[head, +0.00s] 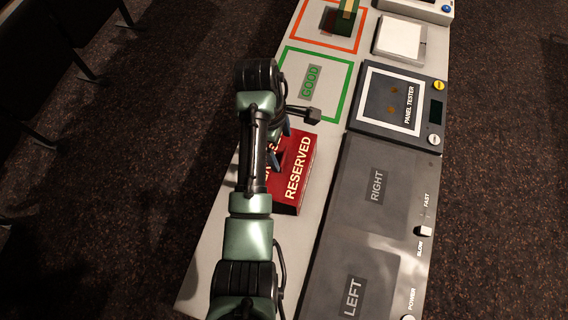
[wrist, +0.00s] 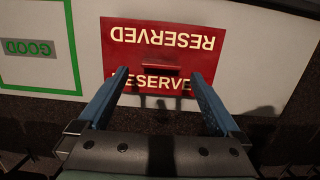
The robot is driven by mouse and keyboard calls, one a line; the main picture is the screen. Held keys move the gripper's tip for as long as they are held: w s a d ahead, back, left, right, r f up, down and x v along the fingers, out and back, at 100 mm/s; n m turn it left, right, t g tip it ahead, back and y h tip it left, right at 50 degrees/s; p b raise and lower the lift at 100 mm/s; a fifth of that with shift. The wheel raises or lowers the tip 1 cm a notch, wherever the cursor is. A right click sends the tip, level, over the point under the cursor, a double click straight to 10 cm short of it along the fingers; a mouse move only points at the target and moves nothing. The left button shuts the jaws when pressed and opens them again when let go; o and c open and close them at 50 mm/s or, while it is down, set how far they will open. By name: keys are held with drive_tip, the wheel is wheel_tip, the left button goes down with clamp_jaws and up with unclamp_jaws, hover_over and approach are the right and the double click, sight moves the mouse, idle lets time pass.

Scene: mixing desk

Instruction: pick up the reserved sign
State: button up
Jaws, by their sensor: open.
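The red reserved sign (head: 294,177) stands on the white desk, its white lettering showing beside my arm in the head view. In the wrist view the sign (wrist: 162,38) shows upside down, with two lettered faces and a red ridge or handle between them. My gripper (wrist: 160,84) is open, its two blue fingers either side of the sign's near lettered face. I cannot tell whether the fingers touch the sign. In the head view my arm hides part of the sign and most of my gripper (head: 275,158).
The white desk (head: 213,240) also bears a green GOOD square (head: 349,93), an orange square (head: 358,45) with a green block, a panel tester (head: 367,133) and a grey LEFT/RIGHT unit (head: 400,190). Dark seats (head: 30,60) stand at the left. Bare carpet lies beyond the desk edges.

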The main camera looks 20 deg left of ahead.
sight(284, 156)
drive_tip(key=shift+s+d+f+p, duration=0.1)
drive_tip(key=shift+d+f+p, duration=0.15)
drive_tip(key=shift+f, duration=1.05)
drive_tip(key=shift+d+f+p, duration=0.1)
drive_tip(key=shift+d+f, duration=0.1)
drive_tip(key=shift+f, duration=1.1)
clamp_jaws()
